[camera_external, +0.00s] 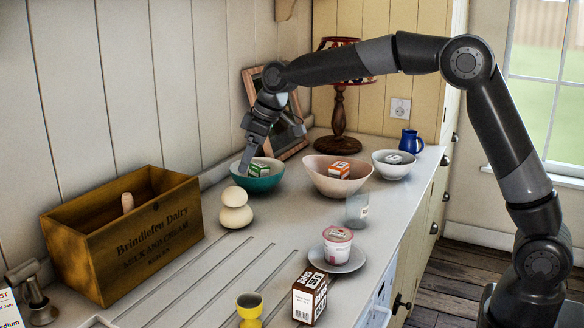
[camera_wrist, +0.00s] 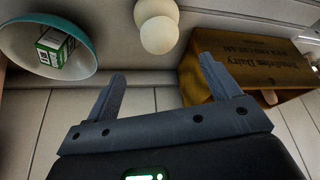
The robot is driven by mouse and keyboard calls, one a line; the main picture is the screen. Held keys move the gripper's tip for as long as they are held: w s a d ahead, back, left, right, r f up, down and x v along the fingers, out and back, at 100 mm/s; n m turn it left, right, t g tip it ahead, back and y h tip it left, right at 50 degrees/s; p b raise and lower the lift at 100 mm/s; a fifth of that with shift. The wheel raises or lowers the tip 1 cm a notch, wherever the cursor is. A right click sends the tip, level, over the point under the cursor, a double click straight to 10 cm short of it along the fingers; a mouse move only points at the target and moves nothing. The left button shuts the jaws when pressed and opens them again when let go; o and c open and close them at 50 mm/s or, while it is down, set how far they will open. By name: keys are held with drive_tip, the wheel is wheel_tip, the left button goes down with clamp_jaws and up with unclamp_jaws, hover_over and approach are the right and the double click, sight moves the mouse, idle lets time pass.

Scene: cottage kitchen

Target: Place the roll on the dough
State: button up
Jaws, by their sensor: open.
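Two pale cream rounded lumps (camera_external: 236,208) stand on the counter, a smaller one resting on a larger one; I take these for the roll and the dough, but cannot tell which is which. They also show in the wrist view (camera_wrist: 158,32), beyond my fingers at the top middle. My gripper (camera_wrist: 162,69) is open with nothing between its fingers. In the external view my gripper (camera_external: 256,138) hangs near the teal bowl, up and to the right of the lumps and apart from them.
The teal bowl (camera_external: 264,182) holds a green-and-white box (camera_external: 258,169). A wooden crate (camera_external: 120,240) stands left of the lumps with a wooden handle inside. Cream and white bowls, a lamp and a leaning frame are at the back. A glass, yogurt cup, carton and yellow eggcup stand nearer.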

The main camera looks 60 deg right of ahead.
drive_tip(key=s+d+r+m+h, duration=0.1)
drive_tip(key=s+r, duration=0.3)
drive_tip(key=s, duration=0.8)
drive_tip(key=s+d+r+m, duration=0.1)
drive_tip(key=s+r, duration=0.4)
drive_tip(key=s, duration=0.6)
drive_tip(key=s+d+f+m, duration=0.1)
drive_tip(key=s+f, duration=0.2)
drive_tip(key=s, duration=0.7)
drive_tip(key=s+d+f+m+t, duration=0.1)
drive_tip(key=s+f, duration=0.3)
drive_tip(key=s, duration=0.7)
drive_tip(key=shift+s+f+h, duration=0.25)
drive_tip(key=shift+h, duration=0.15)
drive_tip(key=shift+o, duration=0.3)
